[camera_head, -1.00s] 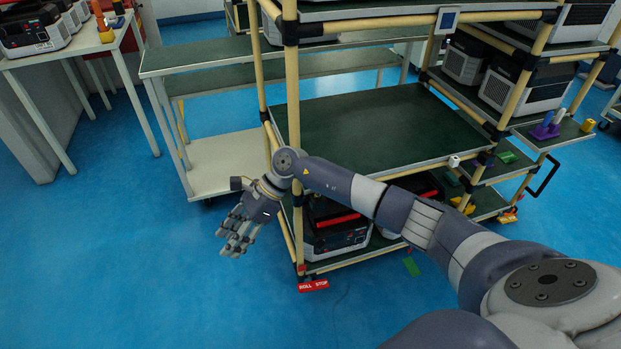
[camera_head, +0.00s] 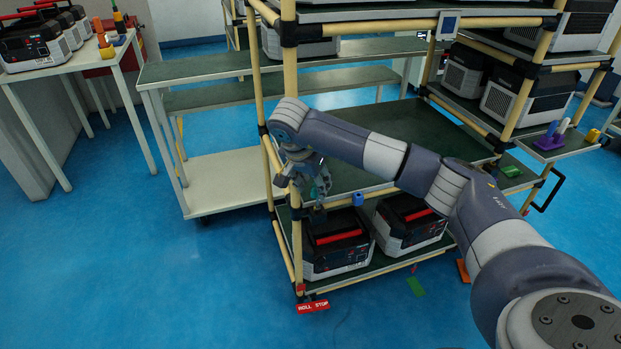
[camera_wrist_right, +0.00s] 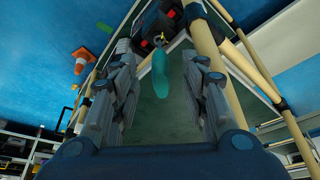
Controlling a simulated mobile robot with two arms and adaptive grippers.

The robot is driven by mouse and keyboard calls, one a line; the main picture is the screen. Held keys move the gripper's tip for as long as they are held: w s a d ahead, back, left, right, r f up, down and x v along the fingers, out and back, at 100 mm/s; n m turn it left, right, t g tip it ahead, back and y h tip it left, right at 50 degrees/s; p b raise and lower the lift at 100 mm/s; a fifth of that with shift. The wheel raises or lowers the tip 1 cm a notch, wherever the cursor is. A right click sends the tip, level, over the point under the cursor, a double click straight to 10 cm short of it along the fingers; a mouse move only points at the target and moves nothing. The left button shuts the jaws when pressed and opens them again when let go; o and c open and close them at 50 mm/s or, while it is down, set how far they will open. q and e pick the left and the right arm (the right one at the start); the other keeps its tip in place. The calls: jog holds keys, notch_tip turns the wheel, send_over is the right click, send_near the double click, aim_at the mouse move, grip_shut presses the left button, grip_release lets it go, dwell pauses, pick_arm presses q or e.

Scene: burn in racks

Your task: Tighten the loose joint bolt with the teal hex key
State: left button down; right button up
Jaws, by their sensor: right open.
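My right gripper (camera_head: 308,190) is at the rack's front left post (camera_head: 295,150), above the bottom shelf. In the right wrist view its fingers (camera_wrist_right: 158,95) are spread apart on either side of the teal hex key (camera_wrist_right: 160,75), with a visible gap on both sides. The key's teal grip points toward the palm, and its small metal end lies beyond the fingertips near dark parts. In the head view the key is mostly hidden by the hand. I cannot make out the loose joint bolt. My left gripper is not in view.
Black-and-red power units (camera_head: 337,243) sit on the rack's bottom shelf. The green middle shelf (camera_head: 380,130) is mostly bare. A red roll-stop tag (camera_head: 313,306) is at the rack's foot. A white-framed bench (camera_head: 220,165) stands behind left. The blue floor at left is clear.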

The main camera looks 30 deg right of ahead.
aim_at(317, 196)
pick_arm(q)
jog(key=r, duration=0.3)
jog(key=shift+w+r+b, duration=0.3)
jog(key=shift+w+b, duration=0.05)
jog(key=shift+b, duration=0.05)
pick_arm(e)
jog(key=x, duration=0.7)
jog(key=shift+w+f, duration=0.1)
jog(key=shift+f, duration=0.1)
jog(key=shift+c, duration=0.2)
grip_shut()
